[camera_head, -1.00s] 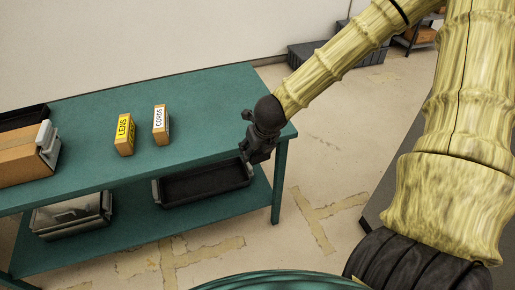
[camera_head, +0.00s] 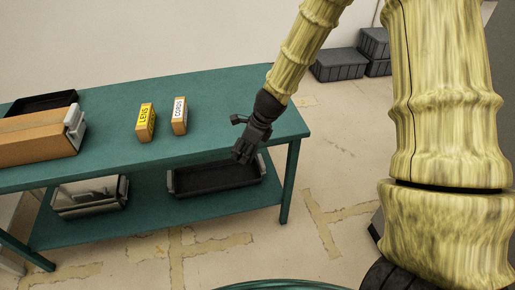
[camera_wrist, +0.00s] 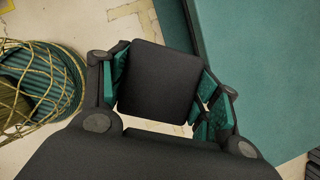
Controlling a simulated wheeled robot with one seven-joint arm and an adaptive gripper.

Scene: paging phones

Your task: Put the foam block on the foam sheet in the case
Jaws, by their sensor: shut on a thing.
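My gripper (camera_head: 243,150) is in front of the right part of the green table's front edge, pointing down. In the wrist view my gripper (camera_wrist: 163,88) is shut on a dark, rounded square block (camera_wrist: 158,80), which looks like the foam block, with teal pads on either side. The block cannot be made out in the head view. A brown case (camera_head: 38,143) with grey latches lies at the left of the table top, well left of my gripper. I cannot make out a foam sheet, and the inside of the case is hidden.
On the green table (camera_head: 205,112) stand a yellow-labelled LENS box (camera_head: 145,122) and a CORDS box (camera_head: 180,116). A black tray (camera_head: 40,102) lies behind the case. Dark crates (camera_head: 340,65) stand by the wall.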

